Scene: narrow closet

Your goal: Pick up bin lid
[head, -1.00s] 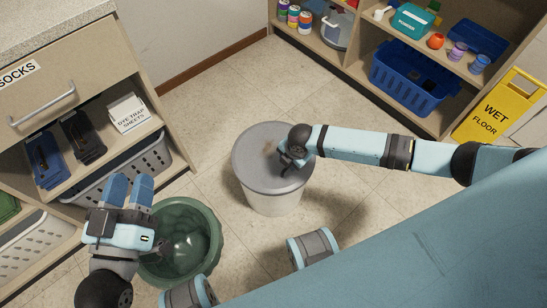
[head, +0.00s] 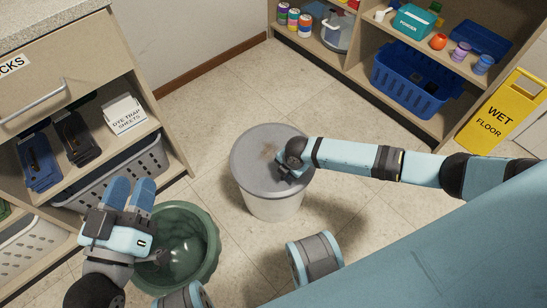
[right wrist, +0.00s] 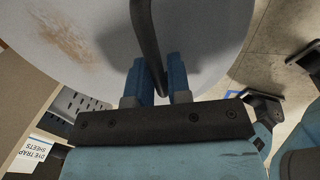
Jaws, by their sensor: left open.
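The grey round bin lid (head: 262,148) lies on top of a white bin (head: 274,207) on the floor. A brownish stain marks the lid, which also fills the top of the right wrist view (right wrist: 92,40). My right gripper (head: 282,172) is at the lid's right side. In the right wrist view its blue fingers (right wrist: 161,65) sit close on both sides of the lid's dark bar handle (right wrist: 146,30), closed on it. My left gripper (head: 131,184) is open and empty, above the left edge of a green bin.
The green bin (head: 205,222) stands open in front of the left shelf. That shelf holds grey baskets (head: 118,177) and a dye trap sheets box (head: 124,113). A blue basket (head: 408,88) and a yellow wet floor sign (head: 502,112) are at the right. Floor behind the white bin is clear.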

